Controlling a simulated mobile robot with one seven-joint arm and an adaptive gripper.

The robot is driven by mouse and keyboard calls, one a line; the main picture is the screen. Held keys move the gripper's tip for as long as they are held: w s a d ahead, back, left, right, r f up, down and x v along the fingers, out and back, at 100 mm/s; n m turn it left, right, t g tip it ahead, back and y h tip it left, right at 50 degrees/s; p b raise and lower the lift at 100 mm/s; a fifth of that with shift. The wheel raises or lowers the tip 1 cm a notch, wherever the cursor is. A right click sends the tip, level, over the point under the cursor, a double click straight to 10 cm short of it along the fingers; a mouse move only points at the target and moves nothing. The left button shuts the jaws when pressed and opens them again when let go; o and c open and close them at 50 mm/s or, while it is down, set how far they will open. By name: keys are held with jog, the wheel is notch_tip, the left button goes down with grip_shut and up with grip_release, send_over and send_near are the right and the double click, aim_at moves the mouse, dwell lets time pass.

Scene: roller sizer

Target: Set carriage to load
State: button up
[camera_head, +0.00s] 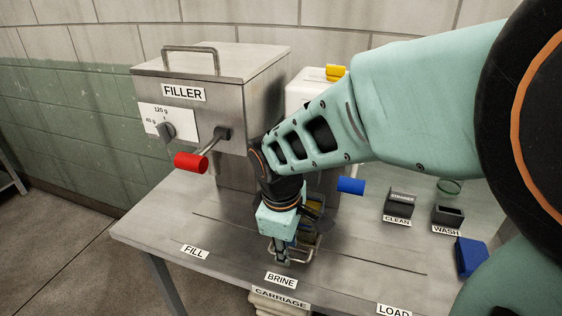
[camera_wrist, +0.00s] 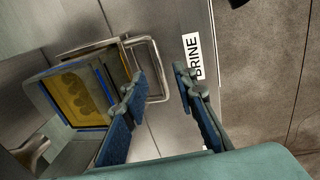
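The carriage (camera_head: 317,240) stands at the BRINE label (camera_head: 281,280) on the steel table, mostly hidden behind my gripper in the head view. In the wrist view the carriage (camera_wrist: 44,96) holds a yellow insert with dark rounded shapes. Its bent metal handle (camera_wrist: 160,66) reaches toward the BRINE label. My gripper (camera_wrist: 158,74) is open, with its blue-padded fingers apart. The handle's end bar shows between the fingertips; whether they touch it I cannot tell. In the head view my gripper (camera_head: 282,250) points down at the handle. The LOAD label (camera_head: 393,311) is at the front right.
The steel filler (camera_head: 220,100) with a red-handled lever (camera_head: 191,163) stands at the back left. A blue handle (camera_head: 351,186) is behind my gripper. CLEAN (camera_head: 400,203) and WASH (camera_head: 447,214) boxes and a blue block (camera_head: 471,256) are at right. A slot runs along the table.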

jog(key=shift+w+f+b, duration=0.2)
jog(key=shift+f+b, duration=0.2)
jog(key=shift+f, duration=0.55)
jog(key=shift+d, duration=0.1)
jog(key=shift+c, duration=0.3)
grip_shut()
